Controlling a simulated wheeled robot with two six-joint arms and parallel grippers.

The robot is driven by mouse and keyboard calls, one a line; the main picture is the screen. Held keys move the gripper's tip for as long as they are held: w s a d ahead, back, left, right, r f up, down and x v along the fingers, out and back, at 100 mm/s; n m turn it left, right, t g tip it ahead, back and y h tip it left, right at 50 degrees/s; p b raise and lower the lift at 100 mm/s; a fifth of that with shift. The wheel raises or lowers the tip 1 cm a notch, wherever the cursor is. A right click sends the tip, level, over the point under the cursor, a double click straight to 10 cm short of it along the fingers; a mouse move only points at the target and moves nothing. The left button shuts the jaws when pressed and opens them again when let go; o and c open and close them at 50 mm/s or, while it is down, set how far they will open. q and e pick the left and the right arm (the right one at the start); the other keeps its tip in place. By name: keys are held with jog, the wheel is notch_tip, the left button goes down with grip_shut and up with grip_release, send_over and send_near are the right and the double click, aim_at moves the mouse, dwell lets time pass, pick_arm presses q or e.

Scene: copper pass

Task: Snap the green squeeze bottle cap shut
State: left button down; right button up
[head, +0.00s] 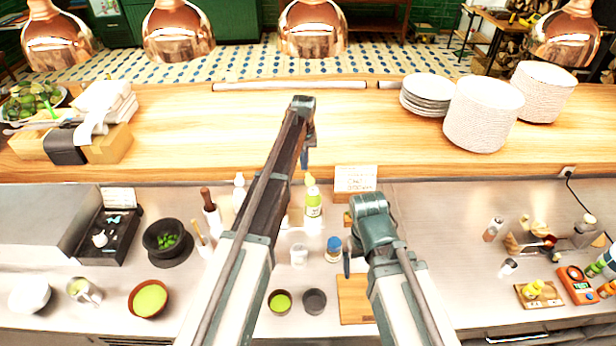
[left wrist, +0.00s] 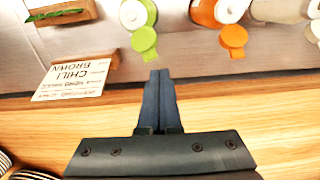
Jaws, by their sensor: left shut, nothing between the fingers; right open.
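The green squeeze bottle (head: 313,203) stands upright at the back of the steel counter. In the left wrist view its green cap (left wrist: 145,14) is seen from above, with the round lid (left wrist: 144,40) folded out to the side, open. My left gripper (head: 305,162) points down near the bottle. Its fingers (left wrist: 160,74) are shut and empty, close to the open lid in the picture; I cannot tell whether they touch it. My right gripper (head: 347,262) is open and low over the counter, right of the bottle, its fingers partly hidden.
An orange bottle (left wrist: 222,10) with its lid (left wrist: 234,40) folded out stands beside the green one. A label card (head: 356,178) stands to the right. A wooden ledge (head: 370,125) runs behind. A blue-topped jar (head: 334,250) and small bowls (head: 280,302) stand in front.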

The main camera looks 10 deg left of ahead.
pick_arm(q)
jog(key=shift+s+d, duration=0.1)
dwell(0.6)
jog(key=shift+s+d, duration=0.7)
jog(key=shift+s, duration=0.4)
jog(key=shift+s+d, duration=0.75)
jog(key=shift+s, duration=0.4)
jog(key=shift+s+d, duration=0.7)
jog(key=shift+s, duration=0.4)
jog(key=shift+r+p, duration=1.55)
jog(key=shift+r, duration=0.05)
jog(key=shift+s+d+f, duration=0.1)
